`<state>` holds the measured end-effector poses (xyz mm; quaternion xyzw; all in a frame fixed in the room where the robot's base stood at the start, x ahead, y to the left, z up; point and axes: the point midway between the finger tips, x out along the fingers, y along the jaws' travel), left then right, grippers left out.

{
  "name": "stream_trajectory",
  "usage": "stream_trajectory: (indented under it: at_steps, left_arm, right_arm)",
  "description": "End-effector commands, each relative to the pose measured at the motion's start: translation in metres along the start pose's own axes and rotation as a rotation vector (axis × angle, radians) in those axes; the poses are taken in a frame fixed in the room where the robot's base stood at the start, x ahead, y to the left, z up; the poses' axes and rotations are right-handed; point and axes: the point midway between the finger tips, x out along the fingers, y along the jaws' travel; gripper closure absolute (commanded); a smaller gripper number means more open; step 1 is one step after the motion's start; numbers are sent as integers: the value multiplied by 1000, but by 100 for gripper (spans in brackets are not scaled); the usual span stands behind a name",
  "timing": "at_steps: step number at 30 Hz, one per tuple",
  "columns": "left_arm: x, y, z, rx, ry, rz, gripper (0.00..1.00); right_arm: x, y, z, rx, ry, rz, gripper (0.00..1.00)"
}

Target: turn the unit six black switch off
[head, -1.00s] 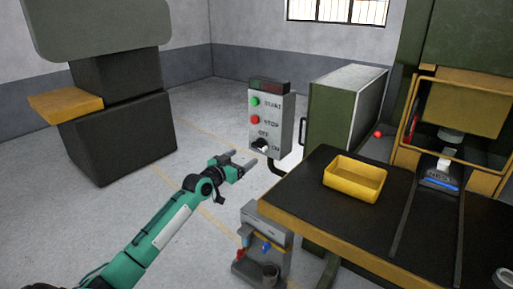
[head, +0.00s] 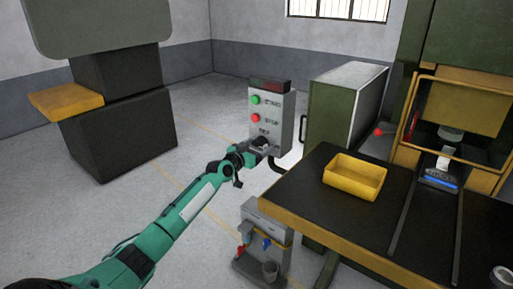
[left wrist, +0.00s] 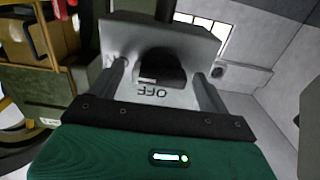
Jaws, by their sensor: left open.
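The grey control box (head: 268,108) hangs on a bent post, with a green START button (head: 255,100), a red STOP button (head: 255,118) and a black switch below them. My left gripper (head: 262,146) is at the switch and largely hides it in the head view. In the left wrist view the black switch (left wrist: 160,66) shows between the two open fingers of my left gripper (left wrist: 162,78), with a gap on either side. The OFF label (left wrist: 153,92) appears upside down, and a pale mark shows on the switch. My right gripper is out of view.
A dark table (head: 310,205) with a yellow edge stands to the right of the box, holding a yellow bin (head: 354,177). A green cabinet (head: 340,115) is behind. A grey holder (head: 263,245) with tools sits below the table's corner. Floor left of the box is open.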

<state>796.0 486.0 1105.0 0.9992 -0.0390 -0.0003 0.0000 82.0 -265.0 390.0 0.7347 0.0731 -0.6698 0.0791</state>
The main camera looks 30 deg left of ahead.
Motion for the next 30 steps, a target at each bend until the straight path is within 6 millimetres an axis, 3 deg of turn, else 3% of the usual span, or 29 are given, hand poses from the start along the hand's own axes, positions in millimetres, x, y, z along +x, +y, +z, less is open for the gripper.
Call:
stream_trajectory:
  at_steps: [2,6,9,20,30]
  left_arm:
    - [0,0,0,0,0,0,23]
    - [0,0,0,0,0,0,50]
    - [0,0,0,0,0,0,66]
    - [0,0,0,-60,1,0,66]
    - [0,0,0,-309,2,0,66]
  right_arm:
    - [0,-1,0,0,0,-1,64]
    - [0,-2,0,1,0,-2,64]
    - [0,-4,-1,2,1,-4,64]
    - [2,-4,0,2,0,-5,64]
    - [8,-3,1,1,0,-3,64]
